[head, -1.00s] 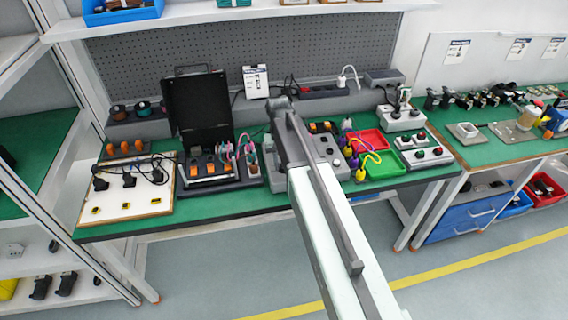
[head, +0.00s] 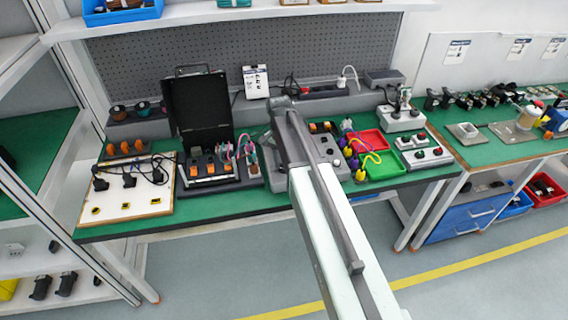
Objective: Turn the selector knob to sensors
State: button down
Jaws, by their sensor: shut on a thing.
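A grey control box (head: 333,168) lies on the green bench top, with orange parts at its back edge and small dark knobs on its right side. My gripper (head: 284,140) is over the left part of this box, at the end of my pale arm. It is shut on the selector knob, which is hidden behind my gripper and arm. The fingertips, the knob's pointer and its position labels cannot be made out.
Left of the box stand an open black case (head: 198,110) and a white board (head: 128,190) with black plugs. To the right are a red tray (head: 370,139), a green tray (head: 385,166) with coloured leads, and grey button boxes (head: 427,158).

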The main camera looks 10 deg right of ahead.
dwell(0.4)
jog(key=c, duration=1.1)
grip_release()
jog(key=shift+o, duration=0.2)
jog(key=shift+r, duration=0.15)
notch_tip(320, 180, up, 8)
jog(key=p, duration=0.8)
jog(key=shift+w+a, duration=0.15)
jog(key=shift+f, duration=0.25)
